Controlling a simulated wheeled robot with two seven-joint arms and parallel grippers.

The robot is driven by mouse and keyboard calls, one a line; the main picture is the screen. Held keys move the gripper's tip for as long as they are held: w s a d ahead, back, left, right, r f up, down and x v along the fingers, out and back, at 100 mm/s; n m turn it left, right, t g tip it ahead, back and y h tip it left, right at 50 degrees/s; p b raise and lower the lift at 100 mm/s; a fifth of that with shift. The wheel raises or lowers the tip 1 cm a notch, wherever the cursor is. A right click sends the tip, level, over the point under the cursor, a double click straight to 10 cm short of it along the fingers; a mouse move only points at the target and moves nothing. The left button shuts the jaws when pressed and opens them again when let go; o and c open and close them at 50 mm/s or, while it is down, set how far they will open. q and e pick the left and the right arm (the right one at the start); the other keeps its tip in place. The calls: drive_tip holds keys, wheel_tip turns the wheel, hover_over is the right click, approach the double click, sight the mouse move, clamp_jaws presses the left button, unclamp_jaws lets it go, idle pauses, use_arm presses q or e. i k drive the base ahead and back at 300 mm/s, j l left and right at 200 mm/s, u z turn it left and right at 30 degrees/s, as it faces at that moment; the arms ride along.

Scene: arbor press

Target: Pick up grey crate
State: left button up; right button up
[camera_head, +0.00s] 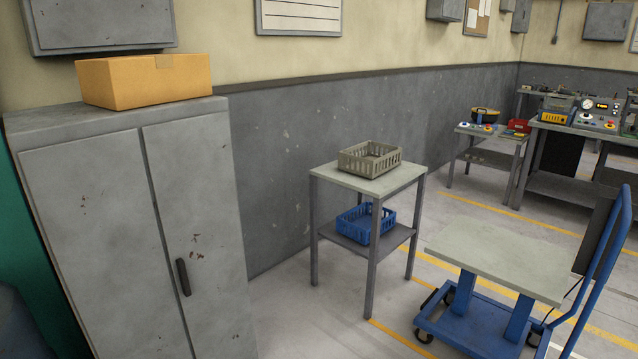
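The grey crate (369,160) is a slatted, open-topped plastic crate. It sits upright on the top of a small grey two-level table (329,176) in the middle of the head view. The crate looks empty, though part of its floor is hidden by its near walls. Neither of my grippers shows in the view.
A blue crate (366,225) sits on the table's lower shelf. A blue cart (507,262) with a grey top stands at the right front. A grey cabinet (194,230) with a cardboard box (145,82) stands left. Workbenches (565,187) stand back right. Floor before the table looks clear.

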sight(370, 165)
drive_tip(key=i+z, duration=0.15)
drive_tip(key=i, duration=0.5)
drive_tip(key=i+j+z, duration=0.15)
drive_tip(key=i, duration=0.45)
drive_tip(key=i+j+z, duration=0.1)
drive_tip(key=i, duration=0.55)
drive_tip(key=i+l+z, duration=0.1)
drive_tip(key=i+z, duration=0.4)
drive_tip(key=i, duration=0.35)
drive_tip(key=i+j+z, duration=0.25)
drive_tip(key=i+z, duration=0.25)
drive_tip(key=i, duration=0.3)
